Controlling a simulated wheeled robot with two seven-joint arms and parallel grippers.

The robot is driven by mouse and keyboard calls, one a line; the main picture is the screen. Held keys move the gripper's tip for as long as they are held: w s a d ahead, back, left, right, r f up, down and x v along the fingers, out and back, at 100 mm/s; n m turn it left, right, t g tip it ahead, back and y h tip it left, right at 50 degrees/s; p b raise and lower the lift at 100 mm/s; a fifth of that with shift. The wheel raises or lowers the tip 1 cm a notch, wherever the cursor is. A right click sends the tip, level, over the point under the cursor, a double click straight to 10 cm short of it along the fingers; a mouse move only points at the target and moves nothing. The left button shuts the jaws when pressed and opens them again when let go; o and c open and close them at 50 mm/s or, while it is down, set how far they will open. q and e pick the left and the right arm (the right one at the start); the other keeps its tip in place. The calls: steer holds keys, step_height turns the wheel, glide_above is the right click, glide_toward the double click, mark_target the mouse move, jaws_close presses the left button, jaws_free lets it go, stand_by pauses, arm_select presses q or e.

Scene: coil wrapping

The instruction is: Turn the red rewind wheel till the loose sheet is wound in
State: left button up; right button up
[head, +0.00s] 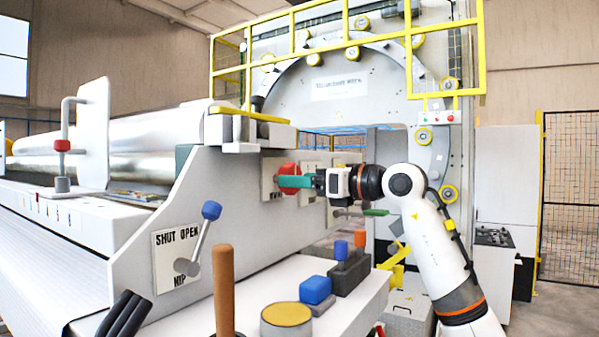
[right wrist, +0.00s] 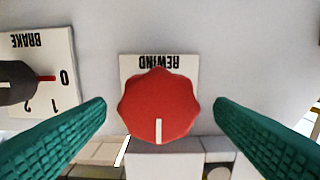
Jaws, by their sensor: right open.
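The red rewind wheel (head: 289,178) is a lobed knob on the grey machine side panel. In the right wrist view the wheel (right wrist: 160,106) sits in the middle below an upside-down REWIND label, with a white mark at its lower edge. My right gripper (head: 297,181) is at the wheel. Its green fingers are open, one on each side of the wheel with gaps, and they do not touch it in the right wrist view. The silver roll (head: 150,142) lies at the left in the head view. I cannot make out a loose sheet.
A BRAKE dial (right wrist: 18,82) is beside the wheel. A blue-tipped lever (head: 211,211) with a SHUT OPEN NIP plate (head: 177,255) is on the panel. A large ring machine (head: 425,165) with yellow rails stands behind.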

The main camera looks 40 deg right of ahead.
steer(key=shift+w+a, duration=0.1)
steer(key=shift+w, duration=0.35)
steer(key=c, duration=1)
steer(key=shift+m, duration=0.3)
